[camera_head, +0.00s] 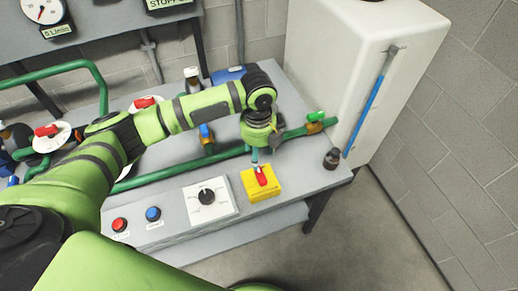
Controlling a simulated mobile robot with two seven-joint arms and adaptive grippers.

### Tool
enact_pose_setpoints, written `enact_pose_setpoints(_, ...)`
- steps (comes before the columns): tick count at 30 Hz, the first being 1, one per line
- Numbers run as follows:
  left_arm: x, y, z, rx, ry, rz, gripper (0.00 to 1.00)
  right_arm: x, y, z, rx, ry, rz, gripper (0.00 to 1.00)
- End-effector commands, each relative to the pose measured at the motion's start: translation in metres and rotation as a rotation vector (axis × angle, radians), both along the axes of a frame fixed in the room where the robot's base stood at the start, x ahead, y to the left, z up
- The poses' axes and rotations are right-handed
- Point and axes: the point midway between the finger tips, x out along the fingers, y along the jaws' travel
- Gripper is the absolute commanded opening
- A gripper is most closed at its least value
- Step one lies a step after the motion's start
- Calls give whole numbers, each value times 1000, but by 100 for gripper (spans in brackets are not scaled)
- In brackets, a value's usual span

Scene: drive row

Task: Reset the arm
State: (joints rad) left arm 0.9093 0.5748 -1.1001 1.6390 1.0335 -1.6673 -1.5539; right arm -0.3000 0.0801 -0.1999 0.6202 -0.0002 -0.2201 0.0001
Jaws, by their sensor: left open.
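My left arm (190,110) is green with dark joints. It comes in from the left and reaches across the bench to the right. The jaws are small and partly hidden by the wrist. They look open, with nothing seen between them. A green pipe (180,178) runs close by the gripper; I cannot tell whether they touch. My right gripper is not in view.
A white tank (345,60) with a blue level tube (364,115) stands behind right. Clear floor (350,240) lies in front.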

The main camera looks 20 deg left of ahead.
Motion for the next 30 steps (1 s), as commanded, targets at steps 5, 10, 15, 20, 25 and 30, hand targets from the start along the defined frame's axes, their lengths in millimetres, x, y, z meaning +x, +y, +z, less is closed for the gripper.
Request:
enact_pose_setpoints(5,0,0,0,0,0,0,62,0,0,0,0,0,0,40)
enact_pose_setpoints(10,-6,-7,-5,-13,1,15,62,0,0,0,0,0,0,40)
enact_pose_setpoints(15,-37,-47,-27,-108,-13,163,62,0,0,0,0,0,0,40)
enact_pose_setpoints(20,-75,-85,-40,-253,-23,476,62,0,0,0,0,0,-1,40)
enact_pose_setpoints(25,-108,-94,-45,-380,-10,913,62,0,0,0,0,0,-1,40)
enact_pose_setpoints(30,-137,-68,-49,-438,-2,1392,62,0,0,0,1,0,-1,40)
